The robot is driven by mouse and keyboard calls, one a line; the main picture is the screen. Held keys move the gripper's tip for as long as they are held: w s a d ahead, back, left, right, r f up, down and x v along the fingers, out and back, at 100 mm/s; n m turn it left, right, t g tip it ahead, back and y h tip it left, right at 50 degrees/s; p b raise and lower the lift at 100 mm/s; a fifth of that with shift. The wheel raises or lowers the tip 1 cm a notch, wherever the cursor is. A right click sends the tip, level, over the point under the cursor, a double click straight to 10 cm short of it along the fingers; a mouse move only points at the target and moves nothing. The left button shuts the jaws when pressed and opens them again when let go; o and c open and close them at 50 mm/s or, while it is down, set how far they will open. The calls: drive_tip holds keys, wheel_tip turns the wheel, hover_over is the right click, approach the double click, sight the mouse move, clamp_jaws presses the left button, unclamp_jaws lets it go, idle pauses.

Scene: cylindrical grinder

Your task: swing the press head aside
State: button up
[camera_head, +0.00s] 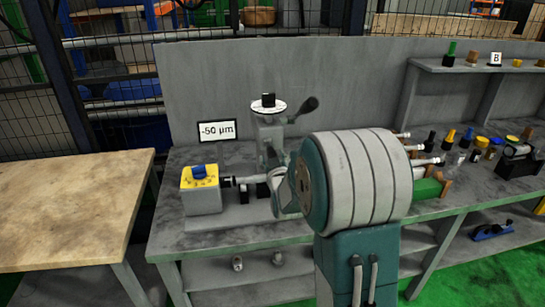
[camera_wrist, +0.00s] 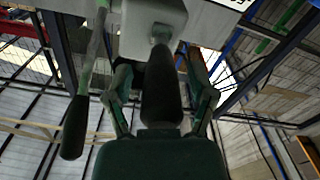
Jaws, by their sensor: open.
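The press head (camera_head: 270,128) is a grey body with a round white dial and black knob on top, behind my arm in the head view. A lever with a black grip (camera_head: 306,106) rises to its right; it also shows at the left of the wrist view (camera_wrist: 75,128). In the wrist view, a dark tapered handle (camera_wrist: 161,95) sticks out from the grey block (camera_wrist: 152,18). My gripper (camera_wrist: 161,82) is open, with one finger on each side of this handle. Contact with the fingers cannot be told. My arm hides the handle in the head view.
A grey box with a yellow top and blue knob (camera_head: 200,190) stands left on the bench (camera_head: 235,235). A "-50 µm" sign (camera_head: 217,131) stands behind it. Small tools and a black holder (camera_head: 518,160) are at right. A wooden table (camera_head: 70,200) is at far left.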

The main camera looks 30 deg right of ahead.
drive_tip(key=shift+w, duration=0.2)
drive_tip(key=shift+a, duration=0.1)
drive_tip(key=shift+c, duration=0.3)
clamp_jaws()
drive_tip(key=shift+s, duration=0.1)
